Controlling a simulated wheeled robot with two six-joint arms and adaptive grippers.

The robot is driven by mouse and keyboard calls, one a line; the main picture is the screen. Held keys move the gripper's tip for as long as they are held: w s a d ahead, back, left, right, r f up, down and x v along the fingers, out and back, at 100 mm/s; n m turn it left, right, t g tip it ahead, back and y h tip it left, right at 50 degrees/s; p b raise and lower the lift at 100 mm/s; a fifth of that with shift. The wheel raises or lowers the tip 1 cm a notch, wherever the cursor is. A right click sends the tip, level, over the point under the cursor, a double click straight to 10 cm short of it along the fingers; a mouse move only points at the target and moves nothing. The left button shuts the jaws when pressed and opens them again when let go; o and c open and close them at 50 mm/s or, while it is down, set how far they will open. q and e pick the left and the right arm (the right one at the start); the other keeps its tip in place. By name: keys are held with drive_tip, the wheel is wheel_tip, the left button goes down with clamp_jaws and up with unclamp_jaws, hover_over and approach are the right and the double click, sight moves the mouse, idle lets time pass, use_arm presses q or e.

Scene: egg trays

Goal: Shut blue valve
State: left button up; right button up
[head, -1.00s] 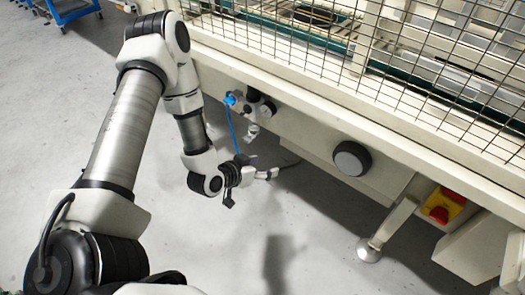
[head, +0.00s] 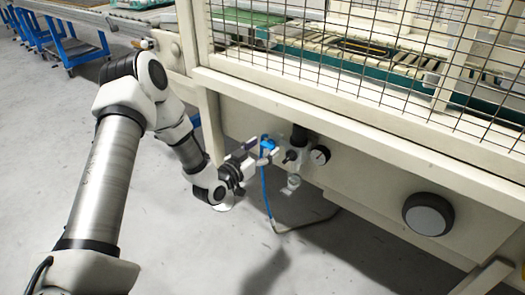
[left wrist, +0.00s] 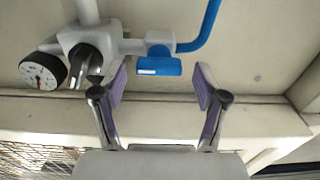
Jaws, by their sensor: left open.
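The blue valve (head: 267,146) sits on the pneumatic unit on the machine's cream side panel, with a blue hose hanging from it. In the left wrist view its blue handle (left wrist: 159,62) shows just beyond and between the fingertips, a little nearer the left finger. My left gripper (head: 259,153) is at the valve, its fingers pointing toward the panel. In the left wrist view the left gripper (left wrist: 160,80) is open, with its purple-padded fingers apart and nothing held. Exact contact with the valve cannot be told. My right gripper is not in view.
A blue hose (head: 265,192) hangs down. A large black round knob (head: 428,214) is further right. Wire mesh (head: 345,50) stands above.

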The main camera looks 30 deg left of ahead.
use_arm(q)
drive_tip(key=c, duration=1.2)
drive_tip(key=shift+o, duration=0.2)
